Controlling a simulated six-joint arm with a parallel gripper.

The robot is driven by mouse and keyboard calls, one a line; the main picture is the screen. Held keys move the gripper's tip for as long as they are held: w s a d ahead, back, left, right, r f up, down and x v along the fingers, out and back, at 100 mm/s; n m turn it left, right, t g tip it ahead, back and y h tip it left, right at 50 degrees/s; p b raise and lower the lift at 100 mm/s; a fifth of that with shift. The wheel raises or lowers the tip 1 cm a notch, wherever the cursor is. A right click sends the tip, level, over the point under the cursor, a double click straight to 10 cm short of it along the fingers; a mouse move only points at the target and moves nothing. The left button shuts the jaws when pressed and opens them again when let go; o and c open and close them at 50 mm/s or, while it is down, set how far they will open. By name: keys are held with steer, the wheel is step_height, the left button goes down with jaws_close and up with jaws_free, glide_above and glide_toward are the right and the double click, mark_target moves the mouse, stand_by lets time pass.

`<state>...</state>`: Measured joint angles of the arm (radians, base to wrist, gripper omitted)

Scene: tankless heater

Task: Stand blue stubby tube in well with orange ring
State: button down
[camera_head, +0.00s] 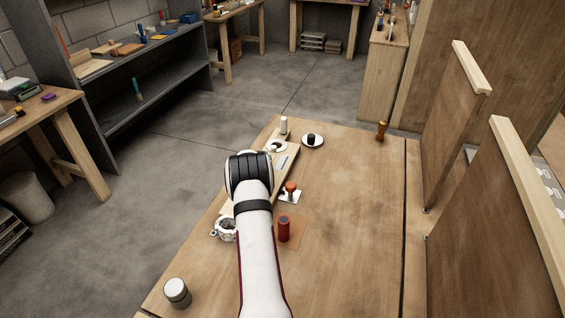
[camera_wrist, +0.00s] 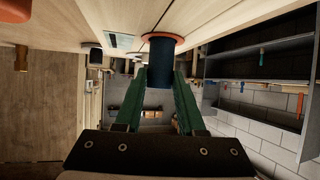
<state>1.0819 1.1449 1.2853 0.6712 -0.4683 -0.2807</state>
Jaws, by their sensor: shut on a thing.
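The blue stubby tube (camera_wrist: 160,66) is between the green fingers of my gripper (camera_wrist: 159,82) in the wrist view, which looks upside down. My gripper is shut on it. The orange ring (camera_wrist: 180,40) shows at both sides of the tube's far end, on the pale wooden board (camera_wrist: 105,20). The tube lines up with the ring and hides its middle and the well. I cannot tell how deep the tube sits, if it is in. In the head view my arm hides the gripper, tube and ring; part of the board (camera_head: 297,157) shows beside it.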

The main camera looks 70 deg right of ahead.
steer(key=shift+f, duration=0.4)
stand_by(0.3)
steer(key=shift+c, duration=2.2)
jaws_free()
steer(key=v, duration=1.6)
steer(key=shift+d, duration=0.1)
